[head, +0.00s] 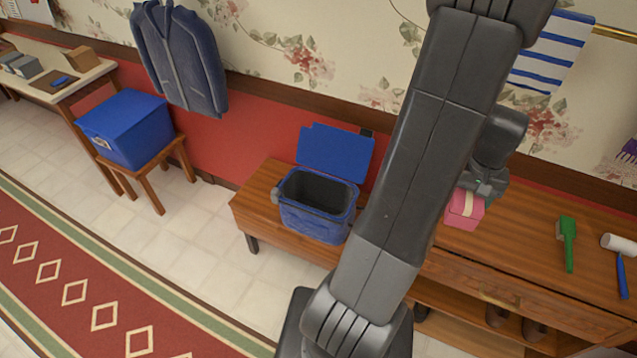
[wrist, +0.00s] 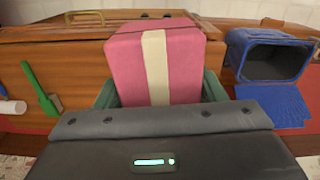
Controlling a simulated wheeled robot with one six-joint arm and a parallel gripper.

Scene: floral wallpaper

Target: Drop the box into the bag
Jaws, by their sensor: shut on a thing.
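A pink box with a cream band (head: 464,209) is held in my gripper (head: 474,192) over the wooden bench, right of my arm in the head view. The box (wrist: 184,62) fills the middle of the wrist view, with the jaws shut at its sides. A blue bag (head: 318,205) with its lid raised stands open on the left part of the bench. Its dark inside looks empty. The bag (wrist: 271,58) also shows at the right of the wrist view. The gripper is to the right of the bag in the head view, apart from it.
The wooden bench (head: 262,196) also bears a green brush (head: 567,242) and a white-headed, blue-handled tool (head: 621,262) at the right. A closed blue bin (head: 127,128) sits on a stool at the left. A blue jacket (head: 182,58) hangs on the wall.

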